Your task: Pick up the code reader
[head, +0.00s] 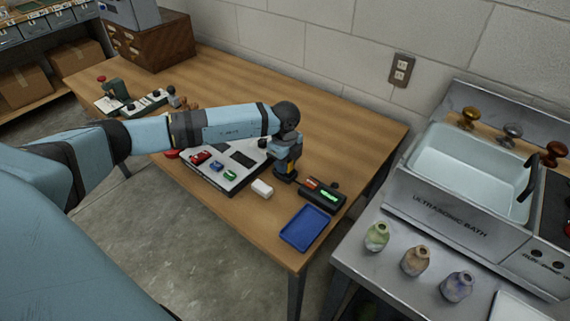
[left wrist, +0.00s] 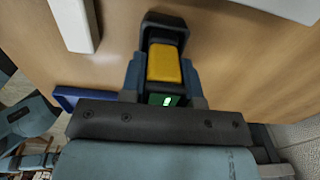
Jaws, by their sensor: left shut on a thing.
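The code reader, a dark handheld with a yellow middle and a small green display, shows in the left wrist view (left wrist: 165,65). My left gripper (head: 287,167) points down at the table and is shut on it, with one finger on each side. In the head view only a dark lower part of the code reader (head: 285,177) and a bit of yellow show below the gripper. The rest is hidden by the gripper. I cannot tell whether it touches the table. My right gripper is in neither view.
On the wooden table (head: 335,130) stand a grey panel (head: 207,178) with coloured pieces, a white block (head: 262,188), a black box (head: 322,195) with lit displays and a blue tray (head: 310,228). A steel bench with an ultrasonic bath (head: 468,172) and small bottles (head: 415,261) is at right.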

